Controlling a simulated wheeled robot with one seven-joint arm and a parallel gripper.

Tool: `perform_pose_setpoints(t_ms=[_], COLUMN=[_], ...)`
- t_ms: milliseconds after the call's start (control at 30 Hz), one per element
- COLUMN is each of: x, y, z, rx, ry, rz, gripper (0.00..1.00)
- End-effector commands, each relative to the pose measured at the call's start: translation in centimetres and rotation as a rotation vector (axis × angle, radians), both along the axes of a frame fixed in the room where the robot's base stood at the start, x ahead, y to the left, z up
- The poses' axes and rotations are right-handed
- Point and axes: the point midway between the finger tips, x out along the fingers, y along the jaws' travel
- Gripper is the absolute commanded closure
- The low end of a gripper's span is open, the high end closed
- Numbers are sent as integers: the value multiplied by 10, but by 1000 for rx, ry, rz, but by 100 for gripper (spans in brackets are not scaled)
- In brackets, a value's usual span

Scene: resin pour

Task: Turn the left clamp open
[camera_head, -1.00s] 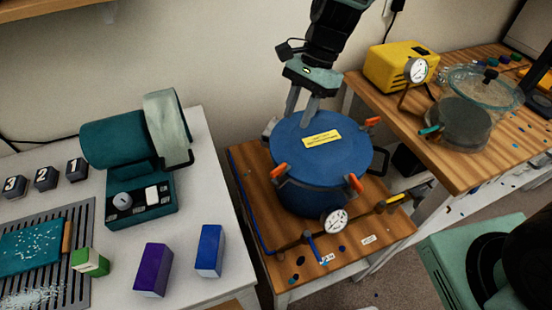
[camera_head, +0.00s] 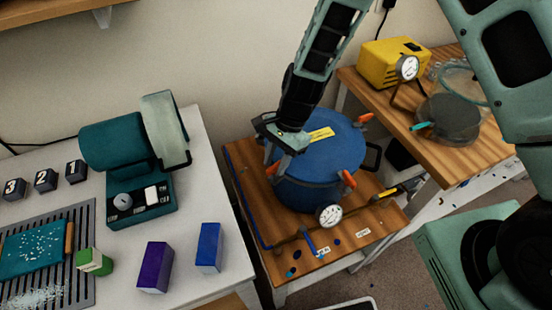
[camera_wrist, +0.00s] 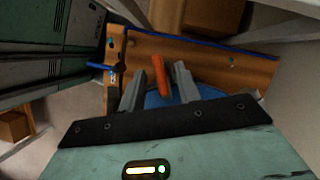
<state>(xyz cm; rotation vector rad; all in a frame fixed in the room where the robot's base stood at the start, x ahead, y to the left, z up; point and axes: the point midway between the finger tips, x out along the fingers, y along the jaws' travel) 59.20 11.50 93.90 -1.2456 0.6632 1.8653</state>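The blue pot (camera_head: 325,165) stands on a small wooden table, its lid bearing a yellow label (camera_head: 320,134). My gripper (camera_head: 275,160) is at the left side of the lid, pointing down, and mostly hides the left clamp in the head view. In the wrist view, the orange handle of this clamp (camera_wrist: 159,76) lies between my two open fingers (camera_wrist: 160,88), with a gap visible on each side. Two other orange clamp handles show at the back right (camera_head: 364,118) and front right (camera_head: 348,179) of the lid.
A gauge (camera_head: 329,216), a blue valve handle (camera_head: 308,241) and a yellow valve handle (camera_head: 388,192) sit at the pot's front. A white table (camera_head: 215,280) with a teal machine (camera_head: 125,145) is left. A yellow pump (camera_head: 392,65) stands on the right bench.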

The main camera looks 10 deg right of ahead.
Motion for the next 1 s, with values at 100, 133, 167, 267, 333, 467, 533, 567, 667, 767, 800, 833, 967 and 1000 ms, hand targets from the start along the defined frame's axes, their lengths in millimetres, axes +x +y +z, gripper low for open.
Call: perform_pose_setpoints(t_ms=[100,133,167,267,333,467,533,567,667,767,800,833,967,1000], x=[0,0,0,0,0,0,0,0,1,1,1,1,2,2], y=[0,0,0,0,0,0,0,0,0,1,1,1,1,2], z=[0,0,0,0,0,0,1,1,1,1,1,1,1,1], rx=[0,0,0,0,0,0,0,-1,0,0,0,0,0,0], ry=[0,0,0,0,0,0,-1,-1,-1,-1,-2,-2,-1,-1], rz=[0,0,0,0,0,1,7,12,35,80,101,121,219,255], gripper=[67,67,73,100,100,100,100,100,100,100,100,100,100,100])
